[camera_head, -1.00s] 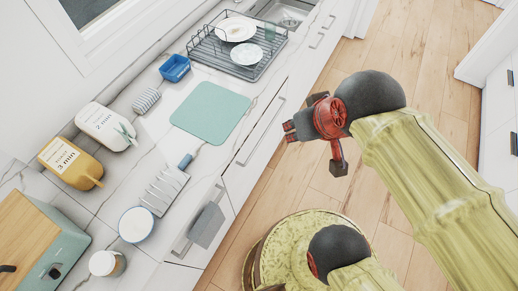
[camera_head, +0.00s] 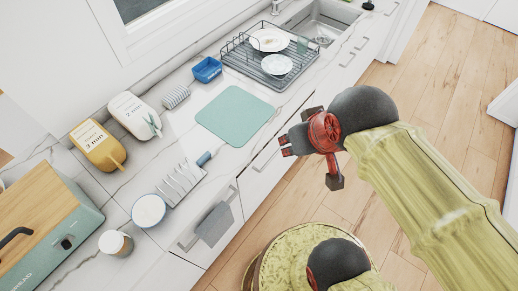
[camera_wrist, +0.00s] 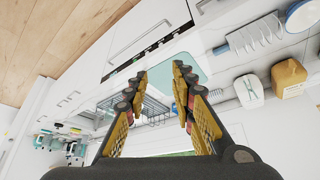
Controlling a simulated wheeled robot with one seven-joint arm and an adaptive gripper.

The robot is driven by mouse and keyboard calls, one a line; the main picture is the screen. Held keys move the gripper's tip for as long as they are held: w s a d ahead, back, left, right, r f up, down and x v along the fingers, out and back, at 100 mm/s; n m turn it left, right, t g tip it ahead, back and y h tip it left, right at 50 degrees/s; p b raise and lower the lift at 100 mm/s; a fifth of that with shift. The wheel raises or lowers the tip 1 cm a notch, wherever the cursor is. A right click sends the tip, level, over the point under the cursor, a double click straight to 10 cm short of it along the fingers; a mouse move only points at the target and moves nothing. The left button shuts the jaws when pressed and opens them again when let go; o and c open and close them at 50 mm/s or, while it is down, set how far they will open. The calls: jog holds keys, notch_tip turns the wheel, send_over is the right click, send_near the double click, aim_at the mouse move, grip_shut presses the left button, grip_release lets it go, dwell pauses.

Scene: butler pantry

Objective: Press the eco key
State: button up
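My gripper (camera_head: 311,165) is above the floor, to the right of the counter front, in the head view. In the wrist view its two yellow-and-black fingers (camera_wrist: 160,76) stand apart with nothing between them, so it is open. A dark control strip with small light marks (camera_wrist: 135,62) lies along the top of a white front panel, beyond the fingertips in the wrist view. Its marks are too small to read, so I cannot tell which is the eco key. The gripper is apart from the strip.
A grey towel (camera_head: 213,224) hangs at the front. The floor is clear.

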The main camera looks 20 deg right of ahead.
jog(key=shift+c, duration=1.2)
